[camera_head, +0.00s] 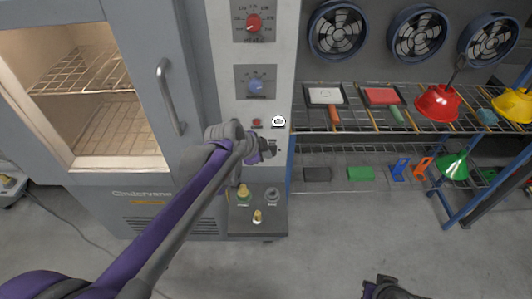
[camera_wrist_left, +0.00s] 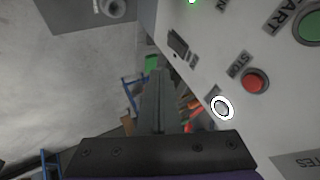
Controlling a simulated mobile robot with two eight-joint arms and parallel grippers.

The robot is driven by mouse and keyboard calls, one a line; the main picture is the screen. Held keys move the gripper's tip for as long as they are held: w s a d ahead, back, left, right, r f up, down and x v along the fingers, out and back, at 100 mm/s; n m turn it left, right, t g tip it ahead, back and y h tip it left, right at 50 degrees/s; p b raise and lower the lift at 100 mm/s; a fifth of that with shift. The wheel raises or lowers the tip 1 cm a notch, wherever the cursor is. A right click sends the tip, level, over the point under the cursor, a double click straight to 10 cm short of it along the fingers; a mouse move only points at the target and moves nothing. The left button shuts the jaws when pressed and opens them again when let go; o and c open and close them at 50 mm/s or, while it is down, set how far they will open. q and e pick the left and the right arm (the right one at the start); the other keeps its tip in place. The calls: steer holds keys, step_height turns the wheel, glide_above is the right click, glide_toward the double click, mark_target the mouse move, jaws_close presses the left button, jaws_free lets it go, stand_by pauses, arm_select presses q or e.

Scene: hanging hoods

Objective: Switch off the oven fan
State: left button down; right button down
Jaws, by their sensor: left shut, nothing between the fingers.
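The oven (camera_head: 150,150) stands at the left, with a grey control panel (camera_head: 230,105) on its right side. The panel has a red dial (camera_head: 253,22), a blue dial (camera_head: 255,86), a small red button (camera_head: 256,123) and a round white-ringed spot (camera_head: 278,121). My left gripper (camera_head: 270,148) is shut and empty, in front of the lower panel. In the left wrist view its closed fingers (camera_wrist_left: 157,100) point past the panel face, with the red button (camera_wrist_left: 255,80), white-ringed spot (camera_wrist_left: 222,107) and a dark rocker switch (camera_wrist_left: 178,43) nearby. Which control is the fan's, I cannot tell.
The oven door with its handle (camera_head: 170,97) is at the left. A lower box (camera_head: 240,222) with several knobs juts out below the panel. A dark part of my right arm (camera_head: 385,289) shows at the bottom.

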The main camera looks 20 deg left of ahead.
arm_select(q)
step_height(320, 180, up, 6)
steer(key=s+a, duration=0.2)
steer(key=shift+r+p, duration=0.2)
steer(key=shift+p, duration=0.1)
